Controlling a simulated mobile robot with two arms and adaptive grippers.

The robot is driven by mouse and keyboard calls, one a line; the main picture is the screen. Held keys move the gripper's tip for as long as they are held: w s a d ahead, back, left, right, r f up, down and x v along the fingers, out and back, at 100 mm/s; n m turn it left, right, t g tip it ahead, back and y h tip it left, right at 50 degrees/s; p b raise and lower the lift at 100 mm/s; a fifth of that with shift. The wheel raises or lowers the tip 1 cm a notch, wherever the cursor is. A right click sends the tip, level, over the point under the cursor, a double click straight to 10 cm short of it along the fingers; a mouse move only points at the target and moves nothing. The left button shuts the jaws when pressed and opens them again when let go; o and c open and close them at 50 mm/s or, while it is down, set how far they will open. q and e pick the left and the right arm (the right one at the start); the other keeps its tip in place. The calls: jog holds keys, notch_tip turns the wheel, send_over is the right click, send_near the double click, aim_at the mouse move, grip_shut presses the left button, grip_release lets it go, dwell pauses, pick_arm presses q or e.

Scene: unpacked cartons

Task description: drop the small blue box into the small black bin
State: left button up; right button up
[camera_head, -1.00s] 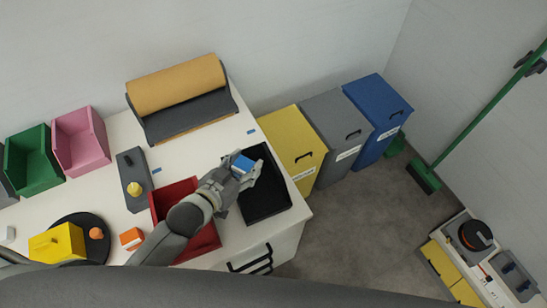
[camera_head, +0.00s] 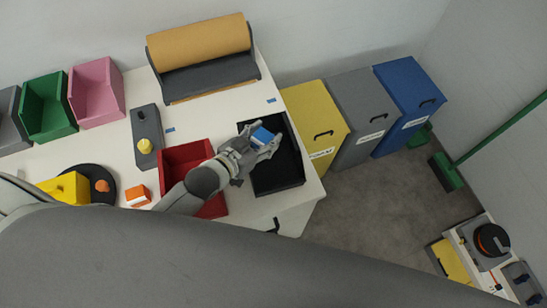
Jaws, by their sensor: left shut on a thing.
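The small blue box (camera_head: 262,136) is held between the fingers of my left gripper (camera_head: 266,143). The gripper is shut on it and sits over the black bin (camera_head: 281,180), near its back left part. The black bin is a shallow dark tray on the right end of the white table. The gap in height between box and bin floor is hard to tell. My right gripper is not in view.
A red bin (camera_head: 182,154) stands left of the black bin, under my left arm. A brown roll on a grey holder (camera_head: 210,79) is at the back. Yellow (camera_head: 318,122), grey (camera_head: 360,112) and blue (camera_head: 411,98) large bins stand on the floor to the right.

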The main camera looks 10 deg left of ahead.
pick_arm(q)
jog(key=o, duration=0.9)
jog(key=shift+c, duration=0.2)
jog(key=shift+o, duration=0.5)
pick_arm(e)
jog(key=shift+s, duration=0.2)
pick_arm(q)
jog(key=v, duration=1.2)
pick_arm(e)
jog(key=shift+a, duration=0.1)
